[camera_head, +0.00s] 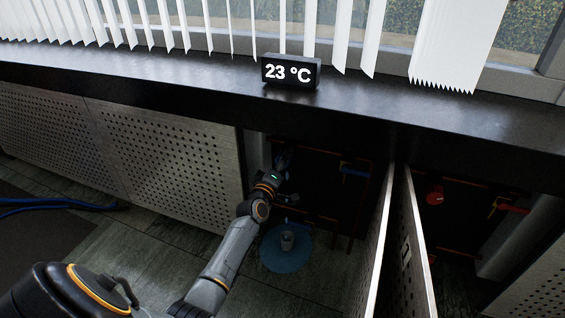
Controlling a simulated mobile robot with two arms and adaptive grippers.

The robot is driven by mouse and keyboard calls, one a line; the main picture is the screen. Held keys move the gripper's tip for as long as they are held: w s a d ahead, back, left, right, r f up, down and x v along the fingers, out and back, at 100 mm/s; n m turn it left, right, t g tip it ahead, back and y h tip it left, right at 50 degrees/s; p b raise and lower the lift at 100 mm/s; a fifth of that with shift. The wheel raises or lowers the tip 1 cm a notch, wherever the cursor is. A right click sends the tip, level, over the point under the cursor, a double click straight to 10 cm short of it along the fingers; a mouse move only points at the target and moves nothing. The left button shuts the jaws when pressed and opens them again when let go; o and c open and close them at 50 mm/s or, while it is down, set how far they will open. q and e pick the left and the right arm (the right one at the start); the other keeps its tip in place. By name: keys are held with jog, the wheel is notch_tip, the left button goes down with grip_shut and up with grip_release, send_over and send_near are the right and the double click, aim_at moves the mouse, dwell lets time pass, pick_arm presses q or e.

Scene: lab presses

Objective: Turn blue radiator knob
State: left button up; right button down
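My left arm reaches from the lower left into the dark open recess under the sill. My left gripper (282,166) is in deep shadow at the recess's left side, and its fingers are hard to make out. A dark blue shape, seemingly the blue radiator knob (283,156), shows right at the gripper's end. I cannot tell whether the fingers touch it or are closed around it. My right gripper is not in view.
A red knob (434,195) sits in the right recess beyond open perforated doors (410,250). A temperature display (290,72) stands on the sill.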

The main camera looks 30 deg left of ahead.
pick_arm(q)
jog(key=v, duration=1.2)
jog(key=shift+d, duration=0.1)
